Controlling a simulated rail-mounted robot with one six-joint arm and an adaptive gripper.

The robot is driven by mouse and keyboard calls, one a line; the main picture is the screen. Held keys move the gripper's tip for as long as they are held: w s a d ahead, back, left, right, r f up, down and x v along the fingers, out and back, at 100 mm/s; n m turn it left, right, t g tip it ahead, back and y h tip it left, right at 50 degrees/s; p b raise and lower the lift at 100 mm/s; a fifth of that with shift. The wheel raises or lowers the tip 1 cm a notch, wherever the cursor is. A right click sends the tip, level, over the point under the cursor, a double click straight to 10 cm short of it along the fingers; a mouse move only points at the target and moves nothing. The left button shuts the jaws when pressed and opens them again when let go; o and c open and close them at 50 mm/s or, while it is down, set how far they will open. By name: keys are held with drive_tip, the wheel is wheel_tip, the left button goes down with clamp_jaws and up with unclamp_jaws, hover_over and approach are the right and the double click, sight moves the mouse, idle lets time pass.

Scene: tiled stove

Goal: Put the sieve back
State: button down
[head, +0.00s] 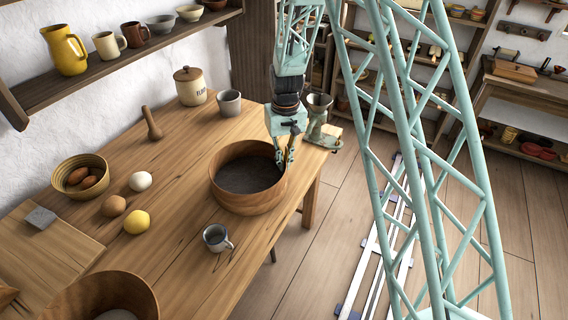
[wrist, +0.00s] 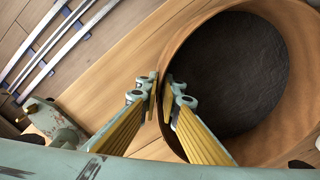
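The sieve (head: 229,194), a round wooden hoop with a dark grey bottom, rests level on the wooden table near its right edge. My gripper (head: 284,158) reaches down at the sieve's right rim. In the wrist view, my gripper (wrist: 161,88) has one finger outside and one inside the sieve wall (wrist: 276,22). The finger pads sit close against the thin rim with hardly any gap, so it looks shut on it. The lowest part of the inner finger is hidden by the wall in the head view.
A blue-grey mug (head: 216,238) stands just in front of the sieve. A grinder (head: 320,122) is at the table's far right corner. A grey cup (head: 229,103), a lidded jar (head: 190,86) and a pestle (head: 152,124) stand behind. Another wooden round vessel (head: 148,291) is at front left.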

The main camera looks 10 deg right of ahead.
drive_tip(key=shift+f, duration=0.15)
drive_tip(key=c, duration=2.9)
unclamp_jaws()
drive_tip(key=shift+o, duration=0.2)
wheel_tip(320, 180, up, 12)
drive_tip(key=shift+d+f+p, duration=0.1)
drive_tip(key=shift+d+p, duration=0.05)
drive_tip(key=shift+p, duration=0.65)
drive_tip(key=shift+r, duration=0.3)
